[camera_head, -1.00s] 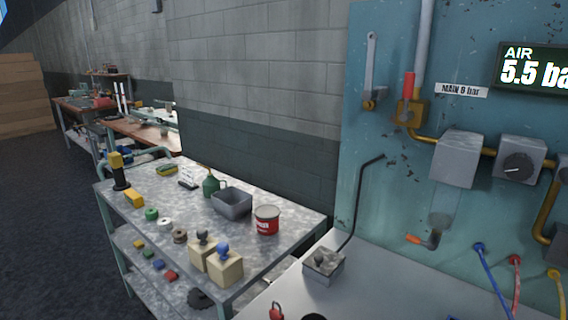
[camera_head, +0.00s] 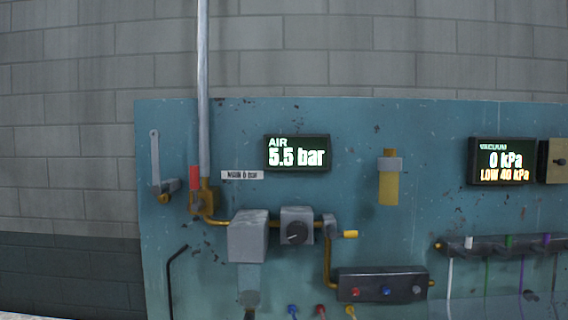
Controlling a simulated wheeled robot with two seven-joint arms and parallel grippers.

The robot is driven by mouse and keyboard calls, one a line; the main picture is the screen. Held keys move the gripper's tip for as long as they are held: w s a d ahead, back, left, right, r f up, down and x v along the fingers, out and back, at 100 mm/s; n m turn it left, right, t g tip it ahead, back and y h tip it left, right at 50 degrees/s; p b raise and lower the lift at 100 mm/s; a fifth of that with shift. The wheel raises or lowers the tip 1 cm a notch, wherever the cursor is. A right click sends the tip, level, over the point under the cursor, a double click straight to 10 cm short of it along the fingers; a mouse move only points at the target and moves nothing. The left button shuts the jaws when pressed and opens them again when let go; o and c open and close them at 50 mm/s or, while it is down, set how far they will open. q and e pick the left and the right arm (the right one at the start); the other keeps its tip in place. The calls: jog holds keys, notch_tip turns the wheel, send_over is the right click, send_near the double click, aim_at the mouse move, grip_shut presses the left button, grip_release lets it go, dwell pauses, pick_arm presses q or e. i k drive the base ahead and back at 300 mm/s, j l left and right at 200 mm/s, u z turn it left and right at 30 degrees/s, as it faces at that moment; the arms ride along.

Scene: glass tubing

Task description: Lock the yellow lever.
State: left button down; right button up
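A short yellow lever (camera_head: 350,234) sticks out to the right, roughly level, from a small grey valve body (camera_head: 329,226) on the pipe line of the blue panel. Whether a lock is on it is too small to tell. A red lever (camera_head: 194,178) stands upright on a brass valve (camera_head: 205,199) at the panel's left. Neither of my grippers shows in the head view.
The blue panel (camera_head: 420,120) carries an AIR display (camera_head: 297,153) reading 5.5 bar, a VACUUM display (camera_head: 502,161) reading 0 kPa, a dial regulator (camera_head: 296,227), a grey filter box (camera_head: 248,236) and a dark manifold (camera_head: 382,285). A rack (camera_head: 490,246) with coloured tubes is at right.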

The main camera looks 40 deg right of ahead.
aim_at(331, 230)
jog(key=z, duration=1.65)
